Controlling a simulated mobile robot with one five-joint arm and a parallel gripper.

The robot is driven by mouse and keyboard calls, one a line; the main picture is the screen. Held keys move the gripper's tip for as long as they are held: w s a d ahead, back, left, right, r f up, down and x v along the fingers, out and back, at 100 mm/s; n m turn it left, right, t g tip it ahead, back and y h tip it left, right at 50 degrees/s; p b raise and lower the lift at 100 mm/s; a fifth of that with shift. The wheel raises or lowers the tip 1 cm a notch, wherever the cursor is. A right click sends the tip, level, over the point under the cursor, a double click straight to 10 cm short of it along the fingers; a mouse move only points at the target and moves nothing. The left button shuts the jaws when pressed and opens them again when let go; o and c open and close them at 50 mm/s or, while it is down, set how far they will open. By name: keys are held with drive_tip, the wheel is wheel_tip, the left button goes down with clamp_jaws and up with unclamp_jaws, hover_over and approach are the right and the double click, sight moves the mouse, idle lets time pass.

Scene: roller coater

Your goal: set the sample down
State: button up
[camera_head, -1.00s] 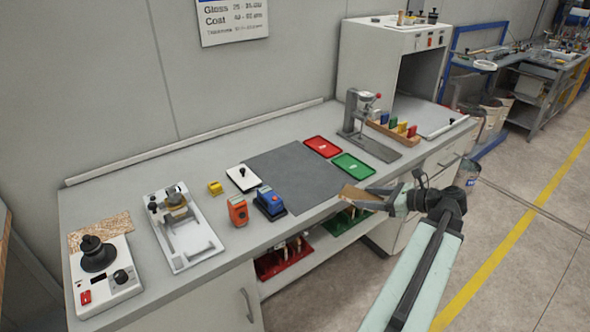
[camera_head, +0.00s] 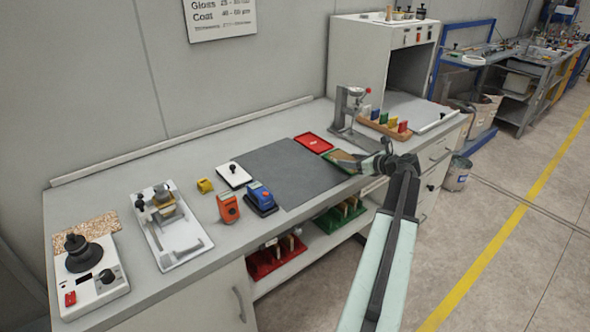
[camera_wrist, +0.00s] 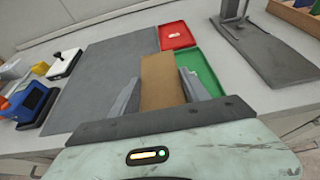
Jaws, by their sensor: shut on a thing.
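The sample is a flat brown panel (camera_wrist: 162,82), which also shows in the head view (camera_head: 346,158). My gripper (camera_head: 362,164) is shut on it; in the wrist view the grey fingers (camera_wrist: 158,90) stand on both sides of the panel. The panel is over the bench front, close to the green tray (camera_wrist: 207,72) and partly in front of it. The red tray (camera_head: 313,143) lies just behind, with a small pale item in it in the wrist view. The grey mat (camera_head: 275,172) lies to the left. I cannot tell whether the panel touches anything below.
A stand with a gauge (camera_head: 350,110) and a rack of coloured blocks (camera_head: 384,124) stand right of the trays. A blue device (camera_head: 260,197) and an orange device (camera_head: 228,207) stand left of the mat. The mat is bare.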

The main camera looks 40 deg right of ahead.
drive_tip(key=b, duration=0.1)
hover_over(311, 171)
drive_tip(key=shift+s+d+f, duration=0.15)
drive_tip(key=shift+s+f, duration=0.05)
drive_tip(key=shift+f, duration=0.5)
drive_tip(key=f+b, duration=0.2)
drive_tip(key=b, duration=0.1)
drive_tip(key=f+b, duration=0.1)
drive_tip(key=f, duration=0.1)
drive_tip(key=shift+w, duration=0.25)
drive_tip(key=shift+r, duration=0.2)
drive_tip(key=shift+f, duration=0.15)
drive_tip(key=o, duration=1.4)
